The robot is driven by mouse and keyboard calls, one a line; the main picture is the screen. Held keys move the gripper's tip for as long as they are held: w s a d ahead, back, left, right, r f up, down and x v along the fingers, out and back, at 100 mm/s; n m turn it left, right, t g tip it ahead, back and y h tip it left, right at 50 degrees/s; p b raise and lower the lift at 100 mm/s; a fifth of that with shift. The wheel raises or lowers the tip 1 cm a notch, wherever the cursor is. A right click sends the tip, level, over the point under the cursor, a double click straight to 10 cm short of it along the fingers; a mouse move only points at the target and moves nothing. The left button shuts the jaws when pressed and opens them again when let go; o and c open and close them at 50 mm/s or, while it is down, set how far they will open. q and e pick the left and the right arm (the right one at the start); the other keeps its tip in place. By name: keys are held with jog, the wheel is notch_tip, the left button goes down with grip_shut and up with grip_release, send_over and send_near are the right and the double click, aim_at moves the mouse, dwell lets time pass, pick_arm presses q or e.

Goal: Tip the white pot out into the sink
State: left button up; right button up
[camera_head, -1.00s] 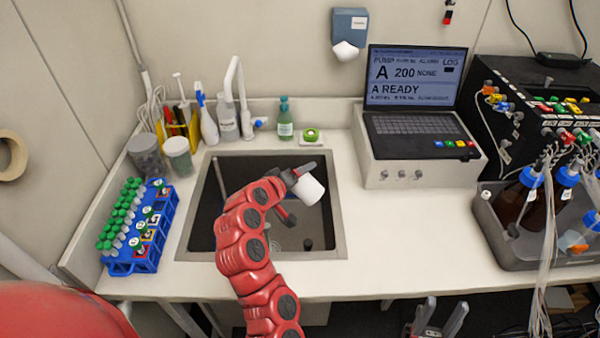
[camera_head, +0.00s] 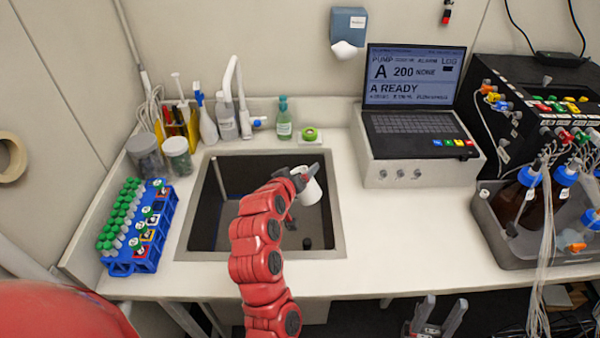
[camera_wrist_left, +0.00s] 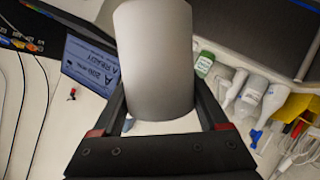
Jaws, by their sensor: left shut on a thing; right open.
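The white pot (camera_head: 310,191) is held over the right part of the sink (camera_head: 338,236), tilted in the head view. My left gripper (camera_head: 303,184) is shut on it, with a dark finger showing at its upper edge. In the left wrist view the pot (camera_wrist_left: 153,62) sits between the two fingers as a plain white-grey cylinder. Its inside and any contents are not clearly visible. My right gripper (camera_head: 436,316) is open and empty, low in front of the counter edge.
A white faucet (camera_head: 238,85), bottles and a green-labelled bottle (camera_head: 284,120) stand behind the sink. A blue tube rack (camera_head: 142,240) is on its left. The laptop station (camera_head: 415,172) stands right. The counter (camera_head: 410,240) right of the sink is clear.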

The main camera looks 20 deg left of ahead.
pick_arm(q)
jog(key=shift+s+d+f+m+t+y+p, duration=0.15)
jog(key=shift+s+d+f+m+y+p, duration=0.1)
jog(key=shift+d+f+m+p, duration=0.15)
jog(key=shift+s+d+f+m+t+y+p, duration=0.15)
jog(key=shift+d+f+m+y+p, duration=0.1)
jog(key=shift+d+m+p, duration=0.2)
jog(key=shift+d+f, duration=0.3)
jog(key=shift+f, duration=0.3)
jog(key=shift+s+d+f+m+y, duration=0.1)
jog(key=shift+d+f+m+y, duration=0.25)
jog(key=shift+f, duration=0.3)
jog(key=shift+s+d+f+m+y, duration=0.15)
jog(key=shift+d+f+m, duration=0.2)
jog(key=shift+f, duration=0.3)
jog(key=shift+d+f+m+t+y, duration=0.15)
jog(key=shift+f+m+t+y, duration=0.15)
jog(key=shift+f+m+t, duration=0.15)
jog(key=shift+b, duration=0.35)
jog(key=shift+w+r+m, duration=0.1)
jog(key=shift+m, duration=0.2)
